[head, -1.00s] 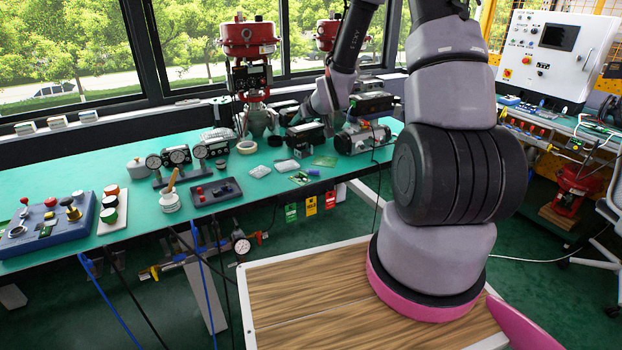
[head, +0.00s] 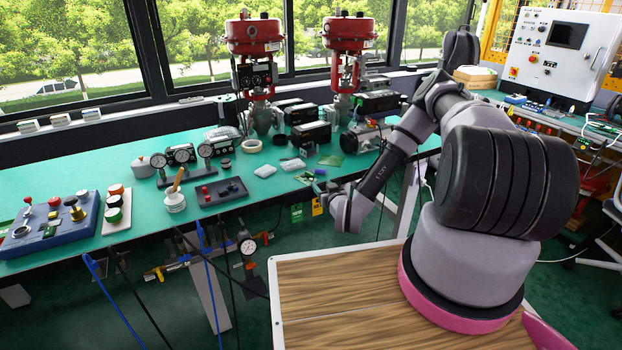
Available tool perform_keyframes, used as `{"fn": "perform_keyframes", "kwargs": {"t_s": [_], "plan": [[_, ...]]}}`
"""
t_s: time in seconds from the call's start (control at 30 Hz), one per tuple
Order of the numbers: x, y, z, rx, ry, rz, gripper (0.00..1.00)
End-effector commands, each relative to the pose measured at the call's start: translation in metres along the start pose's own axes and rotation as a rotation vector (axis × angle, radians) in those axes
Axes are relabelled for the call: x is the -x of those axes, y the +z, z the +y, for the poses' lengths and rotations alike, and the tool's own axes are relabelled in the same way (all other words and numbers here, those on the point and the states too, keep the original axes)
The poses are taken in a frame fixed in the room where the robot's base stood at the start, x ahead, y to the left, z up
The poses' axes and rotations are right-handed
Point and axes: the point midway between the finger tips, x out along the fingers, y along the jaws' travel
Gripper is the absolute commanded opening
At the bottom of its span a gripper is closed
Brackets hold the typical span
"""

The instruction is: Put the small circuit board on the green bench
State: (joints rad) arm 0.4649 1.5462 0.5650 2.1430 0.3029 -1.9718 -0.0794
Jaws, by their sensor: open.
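A flat green circuit board (head: 331,160) lies on the green bench (head: 110,176), toward its right part. A smaller green board-like piece (head: 305,178) lies nearer the front edge; I cannot tell which is the small circuit board. My gripper (head: 325,190) is at the bench's front edge, just right of and below the smaller piece. It is open, small and dark in the picture; its fingertips are hard to make out. I see nothing held in it.
A small blue item (head: 319,172) is beside the smaller piece. Black actuator units (head: 311,134) and red valves (head: 349,34) stand behind. Gauges (head: 158,161) stand at left.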

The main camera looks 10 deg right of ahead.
Motion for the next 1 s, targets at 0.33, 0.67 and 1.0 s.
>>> {"fn": "perform_keyframes", "kwargs": {"t_s": [0.33, 0.67, 1.0], "plan": [[-0.048, -0.001, -0.001, 0.002, -0.001, 0.003, 0.54], [-0.087, 0.004, -0.002, 0.002, -0.001, 0.003, 0.54], [-0.103, 0.004, -0.002, 0.001, -0.001, 0.001, 0.54]]}}
